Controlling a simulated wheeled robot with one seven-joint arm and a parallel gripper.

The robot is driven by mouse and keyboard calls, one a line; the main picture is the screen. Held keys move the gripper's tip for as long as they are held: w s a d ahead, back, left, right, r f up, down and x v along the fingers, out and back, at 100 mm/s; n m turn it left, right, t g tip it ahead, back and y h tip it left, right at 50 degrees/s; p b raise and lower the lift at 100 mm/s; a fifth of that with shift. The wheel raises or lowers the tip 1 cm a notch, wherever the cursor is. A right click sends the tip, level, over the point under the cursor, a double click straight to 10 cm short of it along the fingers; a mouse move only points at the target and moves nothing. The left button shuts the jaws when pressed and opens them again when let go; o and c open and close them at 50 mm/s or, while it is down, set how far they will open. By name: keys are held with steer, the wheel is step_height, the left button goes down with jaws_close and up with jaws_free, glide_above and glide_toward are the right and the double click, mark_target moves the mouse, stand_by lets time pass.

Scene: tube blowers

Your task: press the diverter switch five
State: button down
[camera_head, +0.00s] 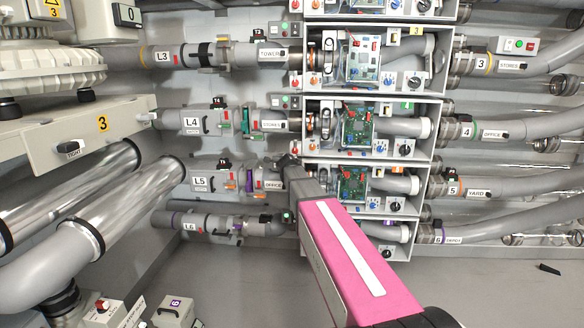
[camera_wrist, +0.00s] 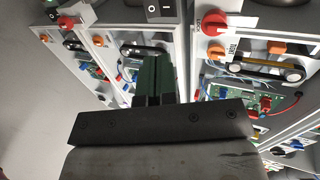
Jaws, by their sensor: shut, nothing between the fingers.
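My gripper (camera_head: 286,163) reaches up to the left edge of the row-five cabinet in the head view, with its pink-sided arm behind it. In the wrist view its dark fingers (camera_wrist: 153,80) are together and empty. A black rocker switch marked with a line (camera_wrist: 160,10) lies beyond the fingertips at the top of that view; I cannot tell its number. Row five shows by its L5 label (camera_head: 201,183) and its circuit board (camera_head: 352,186). Switch five itself I cannot pick out; my gripper hides part of this row. Contact is not visible.
Open cabinet boxes with boards and knobs stack above and below, such as row four (camera_head: 357,126). Grey pipes run along both sides. A red knob (camera_wrist: 214,22) and an orange knob (camera_wrist: 276,47) stick out near the fingers. The floor (camera_head: 240,275) is mostly clear.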

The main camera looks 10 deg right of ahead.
steer(key=shift+f, duration=0.1)
steer(key=shift+s+f, duration=0.25)
steer(key=shift+f, duration=0.5)
steer(key=x, duration=1.4)
steer(key=shift+w+f, duration=0.15)
steer(key=shift+w, duration=0.05)
stand_by(0.5)
